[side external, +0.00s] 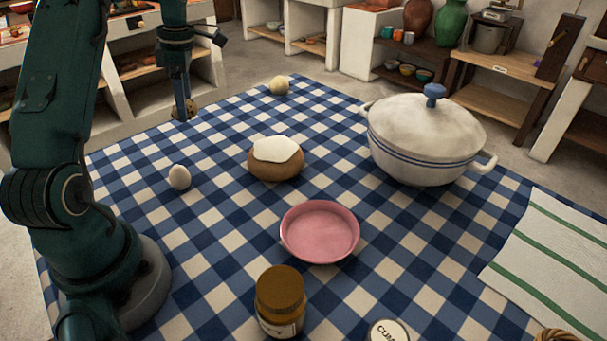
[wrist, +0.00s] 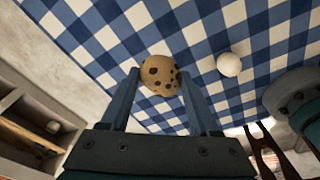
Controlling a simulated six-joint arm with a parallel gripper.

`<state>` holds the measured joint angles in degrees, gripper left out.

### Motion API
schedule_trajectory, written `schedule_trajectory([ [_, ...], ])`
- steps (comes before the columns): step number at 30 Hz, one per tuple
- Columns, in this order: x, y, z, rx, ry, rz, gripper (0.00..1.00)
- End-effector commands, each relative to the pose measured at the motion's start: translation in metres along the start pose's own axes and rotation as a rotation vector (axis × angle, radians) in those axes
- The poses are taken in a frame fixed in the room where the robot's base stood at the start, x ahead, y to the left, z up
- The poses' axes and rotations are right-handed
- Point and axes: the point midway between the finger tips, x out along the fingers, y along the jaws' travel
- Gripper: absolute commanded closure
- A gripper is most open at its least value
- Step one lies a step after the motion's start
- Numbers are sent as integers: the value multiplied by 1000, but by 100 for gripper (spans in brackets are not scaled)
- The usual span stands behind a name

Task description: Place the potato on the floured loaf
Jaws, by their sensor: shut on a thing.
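The potato (wrist: 160,76), round and tan with dark spots, is between the two fingers of my gripper (wrist: 158,84) in the wrist view. My gripper is shut on it. In the side view the potato (side external: 186,111) hangs at the lower end of my gripper, near the table's far left edge. The floured loaf (side external: 264,172), brown with a white top, lies on the checked cloth to the right of and nearer the camera than my gripper. The potato is apart from the loaf. The loaf is not seen in the wrist view.
A white egg (side external: 180,177) lies left of the loaf; it also shows in the wrist view (wrist: 229,65). A pale round item (side external: 279,85) is at the far corner. A white lidded pot (side external: 425,135), pink bowl (side external: 320,232), brown jar (side external: 280,300) and striped towel (side external: 555,250) occupy the rest.

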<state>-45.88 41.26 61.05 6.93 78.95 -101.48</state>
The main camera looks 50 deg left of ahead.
Motion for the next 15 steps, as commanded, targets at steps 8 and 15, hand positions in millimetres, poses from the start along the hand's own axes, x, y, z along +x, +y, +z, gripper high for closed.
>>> schedule_trajectory([
  [8,-10,-5,1,289,-1,36,95],
  [15,-29,-22,19,812,-1,103,95],
])
